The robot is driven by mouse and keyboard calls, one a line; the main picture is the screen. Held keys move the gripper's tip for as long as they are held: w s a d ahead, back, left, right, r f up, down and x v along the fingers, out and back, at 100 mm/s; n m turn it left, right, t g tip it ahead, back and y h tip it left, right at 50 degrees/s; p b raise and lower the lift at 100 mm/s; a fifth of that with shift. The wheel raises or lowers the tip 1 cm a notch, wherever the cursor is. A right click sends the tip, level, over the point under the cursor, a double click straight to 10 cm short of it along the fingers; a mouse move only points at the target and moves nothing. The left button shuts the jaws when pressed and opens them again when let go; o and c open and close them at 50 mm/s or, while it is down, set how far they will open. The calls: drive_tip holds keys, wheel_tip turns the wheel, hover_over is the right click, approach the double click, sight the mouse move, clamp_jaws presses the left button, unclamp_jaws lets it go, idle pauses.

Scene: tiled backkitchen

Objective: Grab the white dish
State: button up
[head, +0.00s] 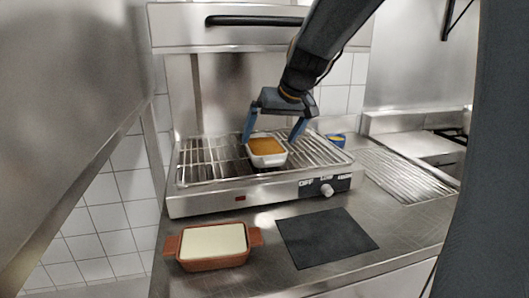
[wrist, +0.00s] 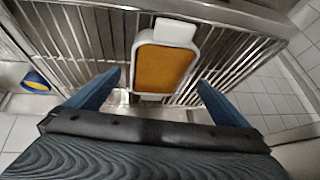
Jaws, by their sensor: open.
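The white dish (head: 268,160) sits on the wire rack of the grill and holds an orange-brown filling. It has a small tab handle at its near end. In the wrist view the white dish (wrist: 188,32) stands just beyond and between the fingertips. My gripper (head: 272,138) is open, with its blue fingers pointing down on either side of the dish. In the wrist view my gripper (wrist: 160,82) shows a gap between each finger and the dish. I cannot tell exactly how high the fingertips are above the rack.
The grill (head: 235,200) has a front panel with a knob (head: 326,190). A terracotta dish (head: 212,262) with pale filling and a dark mat (head: 326,238) lie on the counter in front. A blue and yellow item (head: 337,140) stands behind at right. A hood (head: 230,40) hangs above.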

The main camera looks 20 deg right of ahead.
sight(266, 145)
drive_tip(key=shift+p+x, duration=0.35)
drive_tip(key=shift+x, duration=1.95)
drive_tip(key=shift+d+r, duration=0.1)
drive_tip(key=shift+d, duration=0.05)
drive_tip(key=c, duration=1.7)
drive_tip(key=shift+o, duration=0.2)
